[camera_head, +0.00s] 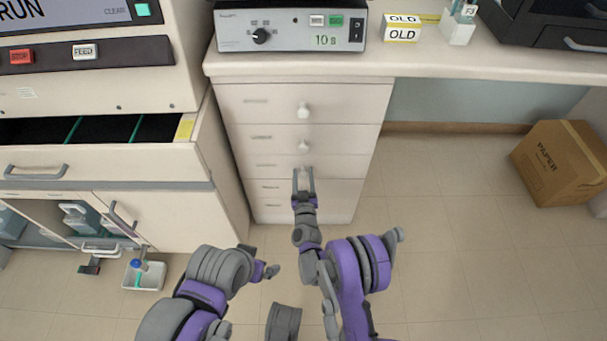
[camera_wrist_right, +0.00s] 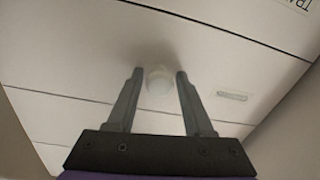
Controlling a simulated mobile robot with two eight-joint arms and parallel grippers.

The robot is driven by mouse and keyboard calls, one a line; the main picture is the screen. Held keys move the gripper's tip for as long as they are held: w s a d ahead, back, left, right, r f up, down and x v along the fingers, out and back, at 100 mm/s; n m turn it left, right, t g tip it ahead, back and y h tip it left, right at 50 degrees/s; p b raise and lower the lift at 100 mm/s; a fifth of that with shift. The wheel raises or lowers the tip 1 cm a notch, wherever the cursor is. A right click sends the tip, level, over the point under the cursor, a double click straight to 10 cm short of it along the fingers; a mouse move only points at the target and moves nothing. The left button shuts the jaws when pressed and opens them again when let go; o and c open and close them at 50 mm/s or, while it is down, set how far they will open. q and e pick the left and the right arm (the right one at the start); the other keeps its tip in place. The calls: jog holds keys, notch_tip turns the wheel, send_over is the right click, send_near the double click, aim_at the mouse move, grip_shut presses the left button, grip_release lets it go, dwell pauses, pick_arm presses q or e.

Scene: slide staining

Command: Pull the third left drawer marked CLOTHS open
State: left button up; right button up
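The left drawer column (camera_head: 235,140) stands under the counter, with its drawers shut. The third drawer down (camera_head: 335,166) has a small label (camera_head: 267,166) too small to read. My right gripper (camera_head: 304,174) is at the front of this drawer with its fingers pointing at it. In the right wrist view, a round white knob (camera_wrist_right: 158,82) sits between the two open fingers, with a small gap on each side. Its drawer front carries a blurred label (camera_wrist_right: 232,96). My left gripper (camera_head: 265,271) is low in front of the cabinets, away from the drawers; its opening is unclear.
Higher knobs (camera_head: 303,111) stick out above my right gripper. An open drawer (camera_head: 90,155) with dark compartments juts out at left. A timer device (camera_head: 291,31) stands on the counter (camera_head: 300,65). A cardboard box (camera_head: 562,162) is on the floor at right; the floor between is clear.

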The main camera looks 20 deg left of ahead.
grip_shut()
dwell(1.3)
